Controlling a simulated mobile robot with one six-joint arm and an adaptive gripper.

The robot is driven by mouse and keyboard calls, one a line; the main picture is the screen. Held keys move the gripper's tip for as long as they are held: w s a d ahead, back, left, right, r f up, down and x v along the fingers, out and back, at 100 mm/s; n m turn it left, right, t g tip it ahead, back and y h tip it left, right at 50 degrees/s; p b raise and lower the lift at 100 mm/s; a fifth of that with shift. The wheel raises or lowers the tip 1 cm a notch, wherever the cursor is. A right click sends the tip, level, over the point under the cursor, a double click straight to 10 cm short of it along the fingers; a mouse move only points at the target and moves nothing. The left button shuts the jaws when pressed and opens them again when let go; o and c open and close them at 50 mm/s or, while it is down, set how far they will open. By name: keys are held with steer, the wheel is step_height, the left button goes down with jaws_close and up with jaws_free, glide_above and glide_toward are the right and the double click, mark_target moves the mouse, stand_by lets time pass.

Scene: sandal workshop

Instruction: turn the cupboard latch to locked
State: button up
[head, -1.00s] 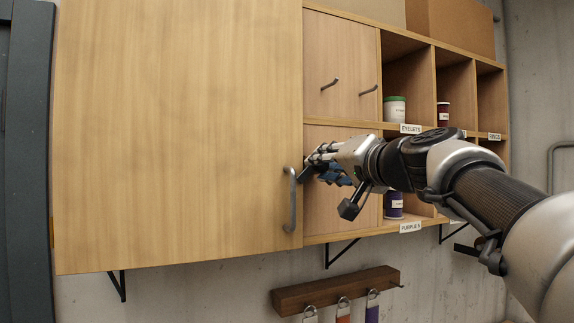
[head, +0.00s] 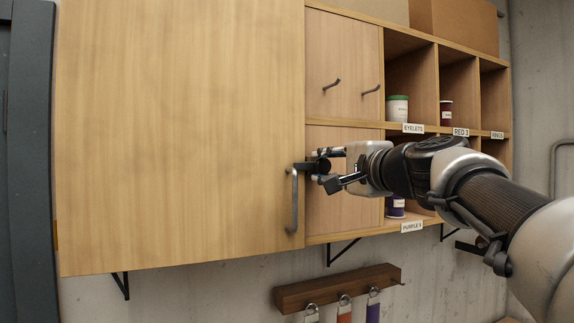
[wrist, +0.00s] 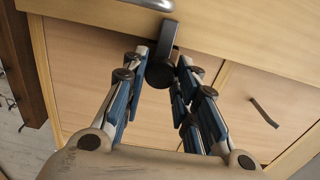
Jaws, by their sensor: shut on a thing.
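The cupboard door (head: 180,130) is a large pale wood panel at the left of the head view, with a grey bar handle (head: 294,200) near its right edge. The dark latch (head: 304,166) is at that edge, just above the handle's top; its bar looks about level and reaches across the door edge. In the wrist view the latch (wrist: 169,40) shows as a dark bar with a rounded end between the fingers. My gripper (head: 322,165) is shut on the latch, and its blue-padded fingers flank it in the wrist view (wrist: 162,75). The fingertips partly hide the latch in the head view.
Right of the door are small cupboard fronts with hooked pulls (head: 331,84) and open cubbies holding labelled jars (head: 397,108). A wooden hook rail (head: 338,288) with hanging tags is mounted below. A cardboard box (head: 453,30) stands on top.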

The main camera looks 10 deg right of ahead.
stand_by(0.3)
steer(key=o, duration=1)
steer(key=shift+o, duration=0.2)
steer(key=v, duration=0.7)
steer(key=shift+s, duration=0.25)
